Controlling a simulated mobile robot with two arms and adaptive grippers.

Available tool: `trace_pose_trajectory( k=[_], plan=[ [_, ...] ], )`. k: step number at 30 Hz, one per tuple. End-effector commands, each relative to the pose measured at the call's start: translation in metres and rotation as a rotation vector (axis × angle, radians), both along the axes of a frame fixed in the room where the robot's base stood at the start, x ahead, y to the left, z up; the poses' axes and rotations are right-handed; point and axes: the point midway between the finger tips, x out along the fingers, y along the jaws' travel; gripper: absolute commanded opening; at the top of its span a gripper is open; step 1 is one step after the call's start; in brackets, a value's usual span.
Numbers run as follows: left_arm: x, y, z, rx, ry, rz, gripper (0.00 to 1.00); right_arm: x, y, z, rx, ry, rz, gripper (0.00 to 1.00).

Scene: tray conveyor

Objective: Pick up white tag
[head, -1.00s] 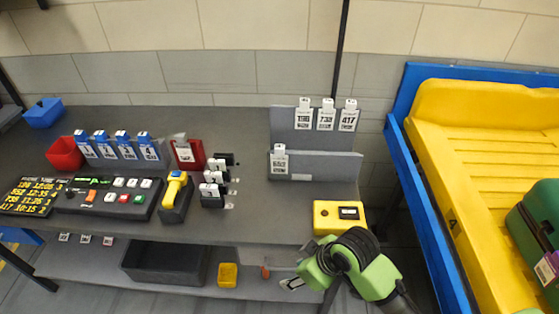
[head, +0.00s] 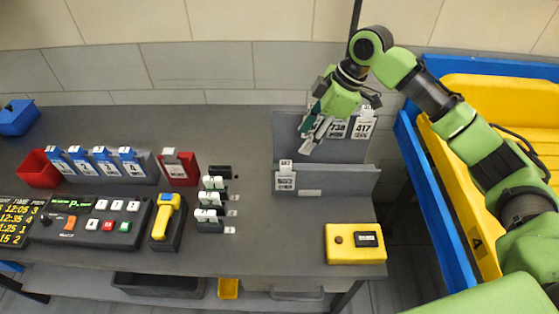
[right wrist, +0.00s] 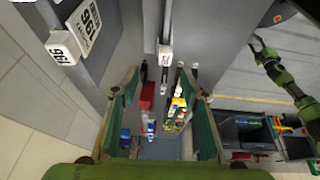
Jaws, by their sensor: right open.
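White tags with black numbers stand on the grey two-step rack (head: 350,182). On the upper step, the 738 tag (head: 337,130) and the 417 tag (head: 364,127) show beside my right gripper (head: 310,137), which covers the leftmost place. One white tag (head: 285,178) stands alone at the left of the lower step. My right gripper is open, with nothing seen between its fingers.
A yellow box (head: 354,256) stands at the table's front right. A red holder (head: 178,170), switches (head: 210,215), a yellow scanner (head: 163,216) and a button panel (head: 90,232) stand to the left.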

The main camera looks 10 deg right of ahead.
Motion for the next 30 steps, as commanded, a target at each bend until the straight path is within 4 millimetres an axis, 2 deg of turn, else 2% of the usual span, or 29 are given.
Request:
trace_pose_trajectory(
  k=[2, 4, 10, 12, 14, 17, 19, 21, 24, 30],
  plan=[
    [0.009, 0.0, 0.003, 0.0, -0.011, 0.0, 0.4, 0.001, 0.0, -0.002, 0.001, 0.001, 0.0, 0.41],
    [0.005, 0.0, 0.005, -0.001, -0.007, 0.0, 0.4, 0.002, 0.004, -0.01, 0.002, 0.003, 0.002, 0.41],
    [-0.044, 0.002, 0.013, 0.005, 0.06, 0.0, 0.4, 0.008, 0.019, -0.047, 0.002, 0.003, 0.002, 0.41],
    [-0.057, 0.003, 0.015, 0.006, 0.079, 0.0, 0.4, 0.01, 0.023, -0.058, 0.002, 0.003, -0.001, 0.41],
    [-0.061, 0.003, 0.016, 0.007, 0.083, 0.0, 0.4, 0.012, 0.026, -0.065, 0.002, 0.001, 0.0, 0.41],
    [-0.053, 0.003, 0.017, 0.006, 0.072, 0.0, 0.4, 0.013, 0.029, -0.073, 0.002, -0.001, 0.0, 0.41],
    [-0.038, 0.002, 0.019, 0.004, 0.052, 0.0, 0.4, 0.014, 0.03, -0.076, 0.002, -0.001, 0.0, 0.41],
    [-0.021, 0.001, 0.025, 0.002, 0.029, 0.0, 0.4, 0.014, 0.033, -0.081, 0.001, 0.002, 0.001, 0.41],
    [-0.007, 0.0, 0.037, 0.0, 0.008, 0.0, 0.4, 0.017, 0.04, -0.092, 0.002, 0.002, 0.0, 0.41],
    [-0.018, 0.0, 0.044, 0.001, 0.023, 0.0, 0.4, 0.022, 0.049, -0.118, 0.001, 0.001, 0.0, 0.41]
  ],
)
